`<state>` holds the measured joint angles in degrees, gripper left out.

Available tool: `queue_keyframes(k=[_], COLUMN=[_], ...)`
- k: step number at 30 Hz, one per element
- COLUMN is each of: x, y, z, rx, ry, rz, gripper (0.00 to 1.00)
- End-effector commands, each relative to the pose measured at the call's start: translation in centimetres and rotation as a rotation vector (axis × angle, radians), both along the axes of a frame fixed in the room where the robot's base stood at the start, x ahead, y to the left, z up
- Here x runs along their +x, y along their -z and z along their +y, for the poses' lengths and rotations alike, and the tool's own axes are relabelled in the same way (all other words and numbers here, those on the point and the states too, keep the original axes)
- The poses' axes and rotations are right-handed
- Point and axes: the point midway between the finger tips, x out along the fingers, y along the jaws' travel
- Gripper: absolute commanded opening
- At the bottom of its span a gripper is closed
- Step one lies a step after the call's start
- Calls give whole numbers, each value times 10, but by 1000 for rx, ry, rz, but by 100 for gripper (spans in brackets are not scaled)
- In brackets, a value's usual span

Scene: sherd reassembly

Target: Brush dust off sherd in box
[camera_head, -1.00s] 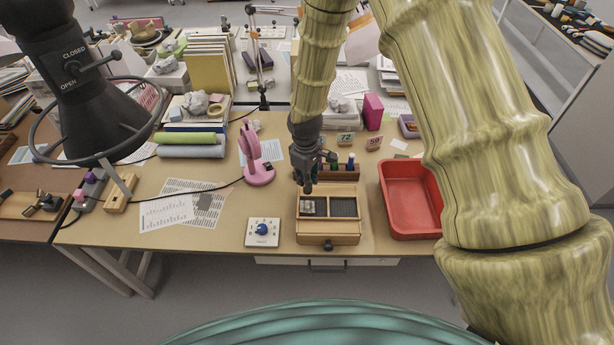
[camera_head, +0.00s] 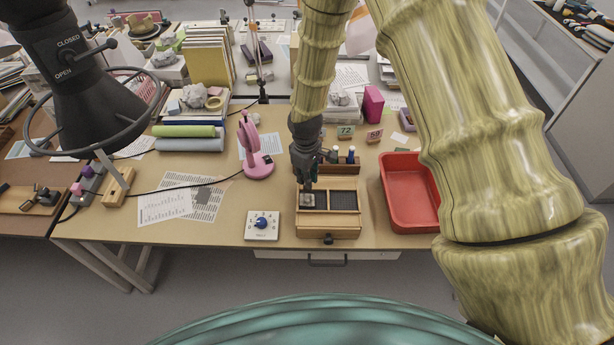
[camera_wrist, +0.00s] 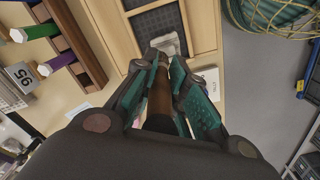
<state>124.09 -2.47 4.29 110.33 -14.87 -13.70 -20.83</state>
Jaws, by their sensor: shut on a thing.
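The wooden box (camera_head: 328,232) stands near the front edge of the table, with two dark-lined compartments. My gripper (camera_head: 306,184) is over its left compartment. In the wrist view my gripper (camera_wrist: 160,85) is shut on a brush with a brown handle (camera_wrist: 159,100), pointing down toward the box (camera_wrist: 113,28). A pale grey-white patch (camera_wrist: 168,43) shows at the brush's tip; I cannot tell how much is bristle and how much sherd. In the head view a small pale thing (camera_head: 308,201), likely the sherd, lies in the left compartment. The right compartment (camera_head: 344,200) looks empty.
A rack with coloured-handled tools (camera_head: 345,165) stands just behind the box. A red tray (camera_head: 408,205) is to the right, a white dial box (camera_head: 262,225) to the left. A pink lamp-like stand (camera_head: 254,150) is at the left rear. Papers (camera_head: 180,200) lie farther left.

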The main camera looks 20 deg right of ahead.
Motion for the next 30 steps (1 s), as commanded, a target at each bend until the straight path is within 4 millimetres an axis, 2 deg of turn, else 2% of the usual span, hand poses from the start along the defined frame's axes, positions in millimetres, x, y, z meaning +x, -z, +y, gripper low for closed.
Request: queue_keyframes(k=[30], x=[0], y=[15], z=[0], rx=[0], ry=[0], rz=[0], gripper=[0])
